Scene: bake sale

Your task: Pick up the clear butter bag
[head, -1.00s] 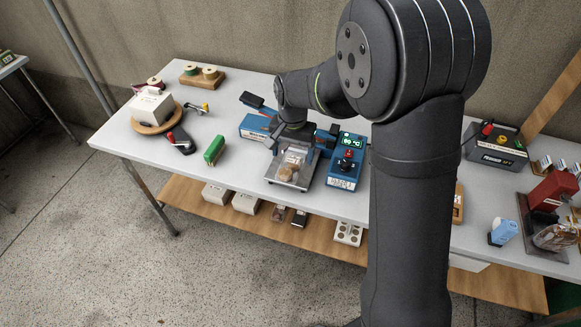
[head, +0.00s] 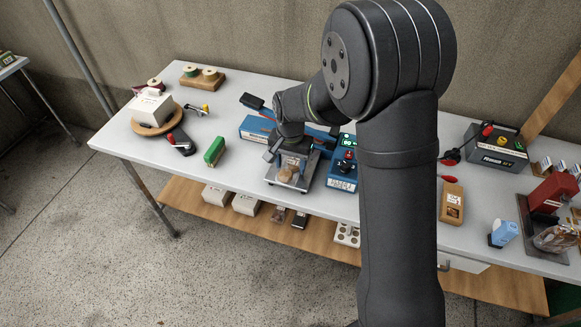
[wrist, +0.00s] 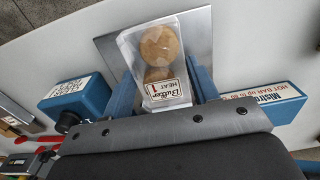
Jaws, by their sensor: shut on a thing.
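The clear butter bag (wrist: 152,65) shows in the wrist view with round tan biscuits inside and a white label reading "Butter HEAT 1". It lies over a grey metal plate (wrist: 105,46). The blue fingers of my gripper (wrist: 163,95) are on both sides of the bag's labelled end, shut on it. In the head view my gripper (head: 291,158) is low over the sealer, and the bag (head: 286,173) shows below it, partly hidden by the gripper. I cannot tell whether the bag is clear of the plate.
A green stapler-like item (head: 215,150) and a round wooden board with a white box (head: 152,106) are to the left.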

